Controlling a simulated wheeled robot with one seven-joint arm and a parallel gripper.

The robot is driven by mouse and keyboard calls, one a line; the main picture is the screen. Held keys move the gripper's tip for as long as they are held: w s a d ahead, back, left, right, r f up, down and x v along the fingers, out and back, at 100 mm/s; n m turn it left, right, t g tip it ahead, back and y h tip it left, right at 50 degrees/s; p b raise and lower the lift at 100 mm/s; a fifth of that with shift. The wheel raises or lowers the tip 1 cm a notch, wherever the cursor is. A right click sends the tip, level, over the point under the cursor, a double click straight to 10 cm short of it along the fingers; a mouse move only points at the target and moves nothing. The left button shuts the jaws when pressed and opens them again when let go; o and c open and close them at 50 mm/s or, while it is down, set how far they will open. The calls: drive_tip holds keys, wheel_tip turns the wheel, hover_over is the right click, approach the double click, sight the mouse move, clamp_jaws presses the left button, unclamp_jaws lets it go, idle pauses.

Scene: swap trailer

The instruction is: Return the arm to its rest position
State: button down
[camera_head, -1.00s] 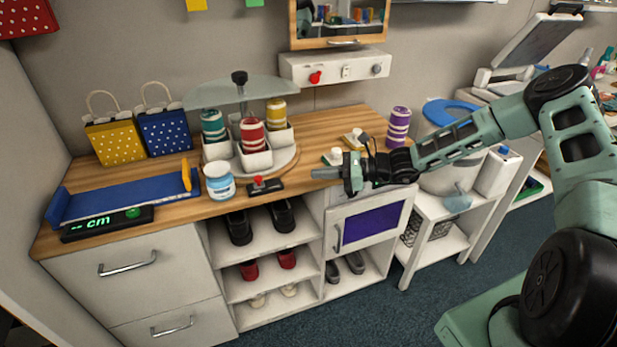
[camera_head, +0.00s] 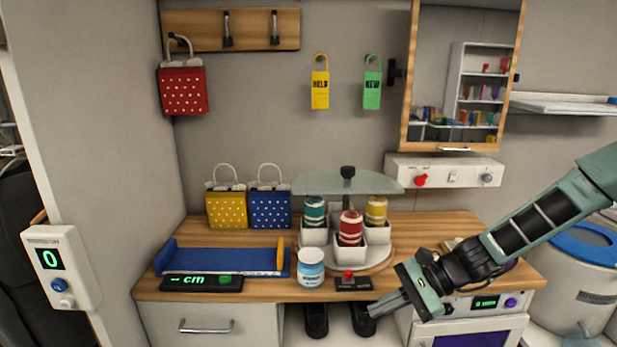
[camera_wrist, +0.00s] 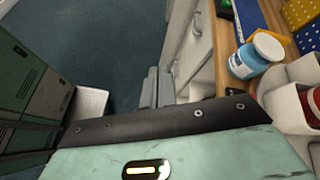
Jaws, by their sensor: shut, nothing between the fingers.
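My gripper (camera_head: 389,303) is shut and empty in the head view. It points left, in front of the counter's front edge, just right of the red-button box. My arm reaches in from the right edge of the picture. In the wrist view the closed fingers (camera_wrist: 158,88) show side by side with nothing between them, with the floor to their left and the cabinet front to their right.
A white-and-blue jar (camera_head: 311,268), a small red-button box (camera_head: 353,284) and a carousel (camera_head: 372,262) holding jars stand on the wooden counter (camera_head: 425,232) near my gripper. A white bin (camera_head: 580,285) stands at the right. Blue floor (camera_wrist: 95,50) is open beside the cabinet.

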drive_tip(key=s+a+r+n+g+h, duration=0.2)
drive_tip(key=s+n+h, duration=0.1)
drive_tip(key=s+n, duration=0.3)
drive_tip(key=s+a+r+n+g+h, duration=0.1)
drive_tip(key=s+a+r+n+h, duration=0.25)
drive_tip(key=s, duration=0.35)
drive_tip(key=s+d+r+n+t+h, duration=0.1)
drive_tip(key=s+d+r+n+h, duration=0.1)
drive_tip(key=s+n, duration=0.3)
drive_tip(key=s+d+r+n+t+h, duration=0.2)
drive_tip(key=s+r+n+h, duration=0.1)
drive_tip(key=s+n, duration=0.3)
drive_tip(key=shift+s+d+r+t, duration=0.2)
drive_tip(key=shift+s+r+t, duration=0.1)
drive_tip(key=shift+s+r, duration=0.5)
